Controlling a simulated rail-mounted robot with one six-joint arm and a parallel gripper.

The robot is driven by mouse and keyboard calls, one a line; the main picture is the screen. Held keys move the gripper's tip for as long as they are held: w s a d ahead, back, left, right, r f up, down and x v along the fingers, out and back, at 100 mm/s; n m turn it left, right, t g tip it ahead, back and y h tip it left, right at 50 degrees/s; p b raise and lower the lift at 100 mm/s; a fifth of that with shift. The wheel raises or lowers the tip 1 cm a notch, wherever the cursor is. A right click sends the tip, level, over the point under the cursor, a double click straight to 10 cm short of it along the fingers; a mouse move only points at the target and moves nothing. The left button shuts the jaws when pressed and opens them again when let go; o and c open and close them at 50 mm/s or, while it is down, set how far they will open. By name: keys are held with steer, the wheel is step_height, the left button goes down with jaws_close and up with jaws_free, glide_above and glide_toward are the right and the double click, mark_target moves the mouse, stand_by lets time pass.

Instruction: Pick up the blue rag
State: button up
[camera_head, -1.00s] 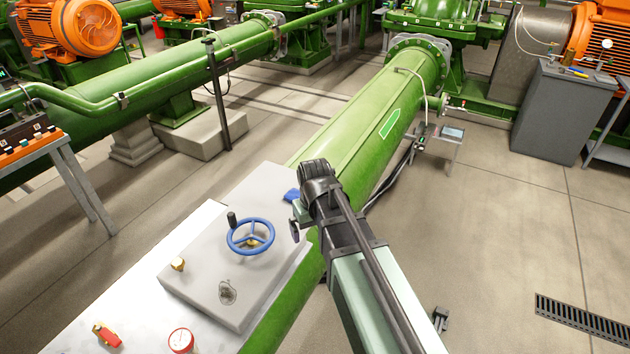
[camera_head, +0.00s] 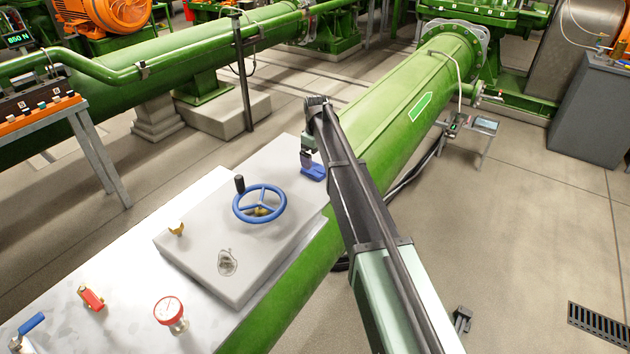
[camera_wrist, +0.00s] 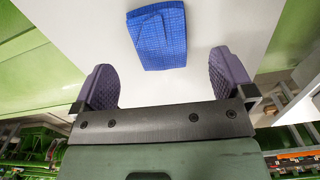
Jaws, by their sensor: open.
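The blue rag (camera_wrist: 157,36) lies on the pale grey surface in the wrist view, a folded, checkered cloth just beyond my fingertips and between their lines. In the head view the rag (camera_head: 315,172) is at the far right corner of the grey raised block, partly hidden by my gripper. My gripper (camera_head: 307,160) is above or beside it; the exact height is hard to tell. In the wrist view my gripper (camera_wrist: 165,78) is open, its two purple pads wide apart with nothing between them.
A blue handwheel (camera_head: 260,204) stands on the grey block (camera_head: 200,250), left of and nearer than the rag. A green pipe (camera_head: 395,110) runs behind my arm.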

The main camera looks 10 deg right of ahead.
mark_target(317, 169)
steer(key=shift+f, duration=0.25)
step_height(317, 169, down, 5)
steer(key=b, duration=0.5)
steer(key=shift+f, duration=0.2)
steer(key=shift+r, duration=0.25)
steer(key=c, duration=0.9)
